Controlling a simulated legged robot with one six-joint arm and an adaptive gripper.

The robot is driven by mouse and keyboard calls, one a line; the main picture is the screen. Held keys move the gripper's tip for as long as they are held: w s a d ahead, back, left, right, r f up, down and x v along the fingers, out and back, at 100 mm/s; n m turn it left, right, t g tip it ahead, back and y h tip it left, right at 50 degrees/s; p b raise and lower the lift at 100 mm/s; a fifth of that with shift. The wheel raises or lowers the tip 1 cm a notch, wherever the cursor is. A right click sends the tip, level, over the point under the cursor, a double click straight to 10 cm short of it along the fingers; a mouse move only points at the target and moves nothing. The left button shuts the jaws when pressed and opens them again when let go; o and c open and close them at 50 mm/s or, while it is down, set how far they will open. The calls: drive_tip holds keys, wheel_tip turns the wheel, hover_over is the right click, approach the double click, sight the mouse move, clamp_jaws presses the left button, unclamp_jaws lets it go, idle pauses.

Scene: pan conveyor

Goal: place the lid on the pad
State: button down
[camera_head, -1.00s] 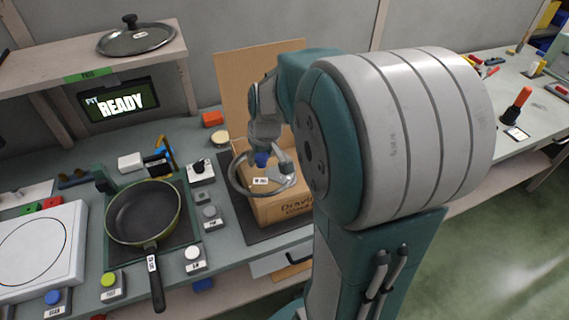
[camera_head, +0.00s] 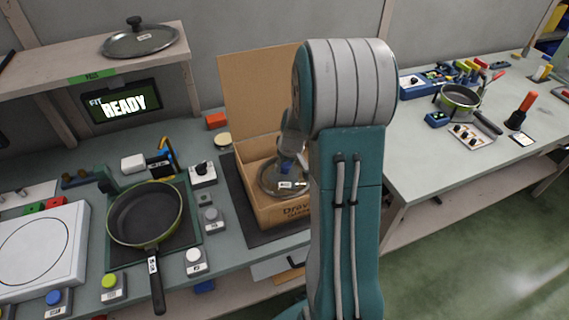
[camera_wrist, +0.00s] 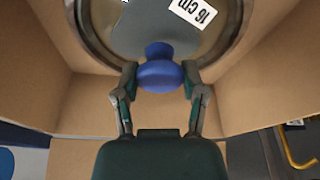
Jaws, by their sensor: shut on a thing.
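A round glass lid with a metal rim, a blue knob and a white label (camera_head: 268,185) shows at the open cardboard box (camera_head: 270,211). In the wrist view the lid (camera_wrist: 125,38) reads "16 cm", and cardboard walls surround it. My gripper (camera_wrist: 160,80) is shut on the blue knob, one finger on each side. In the head view my gripper (camera_head: 290,158) is partly hidden by my arm. Whether the lid touches the box floor cannot be told. A dark flat pad (camera_head: 236,196) lies under the box; which pad the task means is unclear.
A frying pan (camera_head: 145,215) sits on a dark green-edged station at left. Another lid (camera_head: 138,40) lies on the shelf. A small pot (camera_head: 459,100) stands on the right table. Buttons (camera_head: 195,258) line the bench beside the box.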

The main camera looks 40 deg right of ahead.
drive_tip(key=shift+d, duration=0.3)
drive_tip(key=shift+c, duration=1.6)
unclamp_jaws()
drive_tip(key=shift+o, duration=0.8)
drive_tip(key=shift+a, duration=0.4)
